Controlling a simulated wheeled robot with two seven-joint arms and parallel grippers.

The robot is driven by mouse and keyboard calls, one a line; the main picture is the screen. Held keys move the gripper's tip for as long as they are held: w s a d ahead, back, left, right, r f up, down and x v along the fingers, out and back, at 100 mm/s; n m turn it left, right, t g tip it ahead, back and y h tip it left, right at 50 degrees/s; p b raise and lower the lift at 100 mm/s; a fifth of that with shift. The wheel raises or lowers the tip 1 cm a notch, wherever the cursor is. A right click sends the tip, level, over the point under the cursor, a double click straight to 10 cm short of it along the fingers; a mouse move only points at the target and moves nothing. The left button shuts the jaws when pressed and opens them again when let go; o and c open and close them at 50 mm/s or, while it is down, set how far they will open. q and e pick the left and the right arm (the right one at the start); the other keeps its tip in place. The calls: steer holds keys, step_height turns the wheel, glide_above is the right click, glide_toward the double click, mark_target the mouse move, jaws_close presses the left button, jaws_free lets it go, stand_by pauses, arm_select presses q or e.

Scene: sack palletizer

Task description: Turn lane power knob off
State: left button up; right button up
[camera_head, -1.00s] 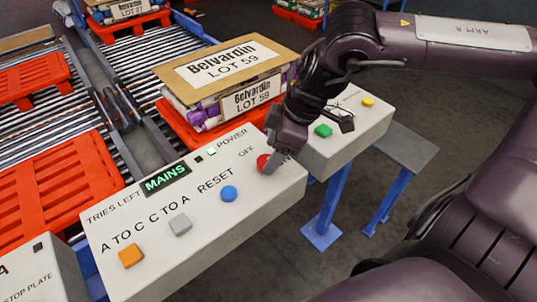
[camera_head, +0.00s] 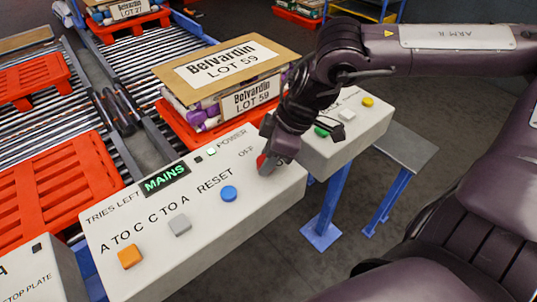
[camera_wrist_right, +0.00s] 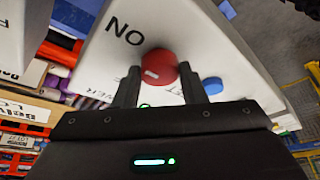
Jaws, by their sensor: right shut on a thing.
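The red power knob (camera_head: 262,161) sits on the white control box (camera_head: 256,200), near the "OFF" and "POWER" lettering. My right gripper (camera_head: 268,165) is at the knob and hides most of it in the head view. In the right wrist view the red knob (camera_wrist_right: 159,68) shows between the two fingers of the right gripper (camera_wrist_right: 165,84), with a pale mark on its face toward the left. The "ON" lettering lies beside it. The fingers are shut on the knob. A green "MAINS" display (camera_head: 165,179) is lit. My left gripper is not in view.
A blue button (camera_head: 229,194), a grey button (camera_head: 180,224) and an orange button (camera_head: 130,257) stand on the same box. A second box (camera_head: 350,145) is close by on the right. Red pallets (camera_head: 60,190) and a sack stack (camera_head: 228,70) lie behind.

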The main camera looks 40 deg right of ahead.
steer(key=shift+n, duration=0.5)
steer(key=n+b, duration=0.1)
steer(key=n, duration=0.1)
steer(key=n+g, duration=0.1)
steer(key=shift+w+d+f+n+g+y+b, duration=0.1)
steer(key=shift+n+g+y+b, duration=0.2)
steer(key=shift+n+y+b, duration=0.1)
steer(key=n, duration=0.2)
steer(key=n+g+b, duration=0.1)
steer(key=n, duration=0.1)
steer(key=shift+w+g, duration=0.15)
steer(key=shift+g, duration=0.15)
steer(key=n+g, duration=0.1)
steer(key=n, duration=0.4)
steer(key=shift+w+g+b, duration=0.1)
steer(key=shift+g+b, duration=0.3)
steer(key=shift+n+g+h, duration=0.5)
steer(key=shift+n+h, duration=0.1)
steer(key=shift+n, duration=1.7)
steer(key=o, duration=1)
steer(key=shift+w, duration=0.1)
